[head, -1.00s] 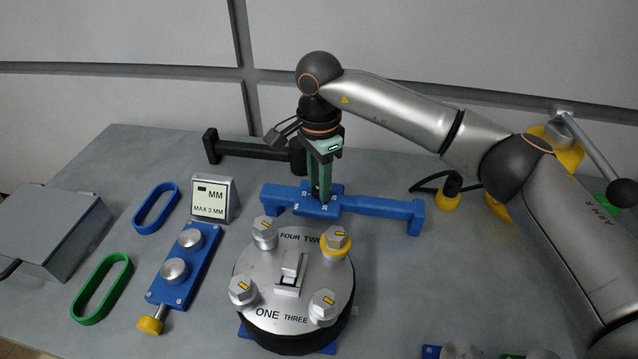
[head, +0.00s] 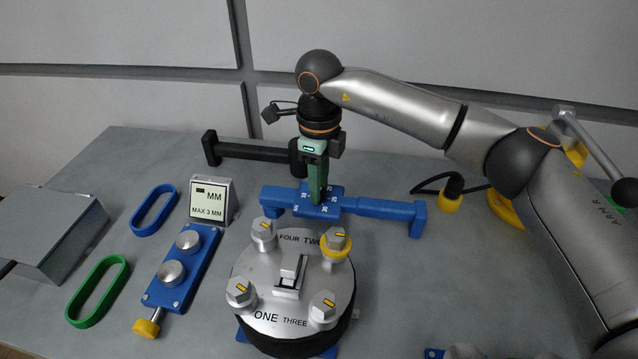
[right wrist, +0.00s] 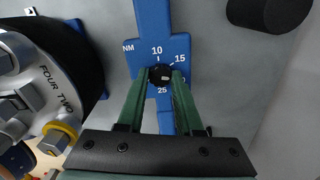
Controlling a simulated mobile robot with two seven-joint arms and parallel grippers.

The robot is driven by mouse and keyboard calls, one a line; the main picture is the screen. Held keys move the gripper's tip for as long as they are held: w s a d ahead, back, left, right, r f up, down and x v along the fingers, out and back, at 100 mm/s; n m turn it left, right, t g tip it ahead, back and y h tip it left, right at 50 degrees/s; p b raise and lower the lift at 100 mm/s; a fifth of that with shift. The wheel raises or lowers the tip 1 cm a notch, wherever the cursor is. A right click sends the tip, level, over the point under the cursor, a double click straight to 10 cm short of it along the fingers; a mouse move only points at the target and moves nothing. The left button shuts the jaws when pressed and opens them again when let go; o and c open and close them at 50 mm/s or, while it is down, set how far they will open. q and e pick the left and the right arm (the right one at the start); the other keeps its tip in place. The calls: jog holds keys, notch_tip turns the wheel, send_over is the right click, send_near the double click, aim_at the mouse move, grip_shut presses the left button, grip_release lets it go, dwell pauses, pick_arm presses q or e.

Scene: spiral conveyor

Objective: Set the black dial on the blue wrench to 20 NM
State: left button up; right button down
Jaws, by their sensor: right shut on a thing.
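The blue wrench (head: 385,209) lies flat on the table behind the round metal drum; it also shows in the right wrist view (right wrist: 152,22). Its square middle plate carries white marks; NM, 10, 15 and 25 are readable in the right wrist view. The black dial (right wrist: 161,75) sits at the centre of these marks. My right gripper (head: 318,198) points down onto the plate. Its green fingers (right wrist: 160,82) are shut on the dial, one on each side. The fingers cover part of the scale, and I cannot tell which number the dial points at. My left gripper is not in view.
The drum (head: 262,318) with several hex bolts stands close in front of the wrench. A small MM display (head: 210,201), a blue plate with knobs (head: 160,290) and two loops are on the left. Table right of the drum is mostly clear.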

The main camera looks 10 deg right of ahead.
jog(key=shift+m, duration=1.6)
jog(key=c, duration=0.6)
grip_release()
jog(key=shift+o, duration=0.2)
jog(key=shift+r, duration=0.15)
notch_tip(320, 180, up, 12)
jog(key=shift+r, duration=0.15)
